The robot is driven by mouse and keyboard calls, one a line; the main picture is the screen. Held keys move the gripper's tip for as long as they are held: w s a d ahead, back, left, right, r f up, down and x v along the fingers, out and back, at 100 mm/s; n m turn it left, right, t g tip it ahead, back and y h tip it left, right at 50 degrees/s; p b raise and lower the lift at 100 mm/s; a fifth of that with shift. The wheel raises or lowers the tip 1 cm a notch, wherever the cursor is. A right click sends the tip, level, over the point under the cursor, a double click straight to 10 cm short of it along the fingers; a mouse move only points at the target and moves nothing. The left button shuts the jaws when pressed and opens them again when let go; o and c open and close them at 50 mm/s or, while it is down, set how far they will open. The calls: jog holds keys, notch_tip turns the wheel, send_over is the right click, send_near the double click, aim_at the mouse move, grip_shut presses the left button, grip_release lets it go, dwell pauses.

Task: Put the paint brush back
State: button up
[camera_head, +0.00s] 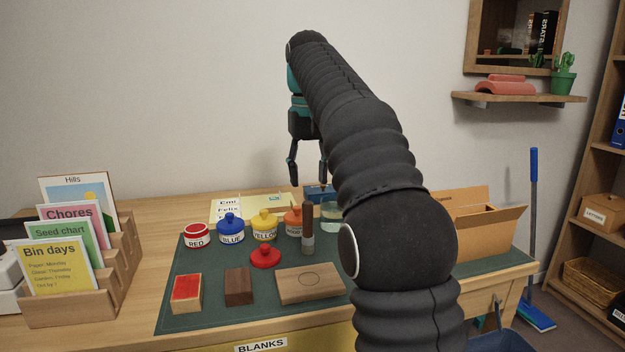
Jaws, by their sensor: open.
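My gripper (308,172) is open and empty, pointing down above the back of the table, with its fingers apart. An upright tool with a brown handle and grey lower part (307,229) stands on the green mat, in front of the orange pot (293,221). I cannot tell whether it is the paint brush. A thin stick shows at the orange pot's top; its lower end is hidden. A clear glass jar (331,214) stands just right of the orange pot, partly hidden by my arm. A blue block (318,192) lies behind, below the gripper.
Red (197,236), blue (231,230) and yellow (265,224) pots stand along the mat (208,275). A red lid (265,257), wooden blocks (238,286) and a wooden board (310,284) lie in front. A card rack (75,301) is left; an open cardboard box (478,218) is right.

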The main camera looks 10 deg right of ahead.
jog(key=s+f+t, duration=0.1)
jog(key=s+f, duration=0.1)
jog(key=s, duration=0.5)
jog(key=s+f+t, duration=0.2)
jog(key=s+f, duration=0.1)
jog(key=s, duration=0.4)
jog(key=s+f+t, duration=0.2)
jog(key=s+f, duration=1.3)
jog(key=f, duration=0.2)
jog(key=shift+s+t, duration=0.3)
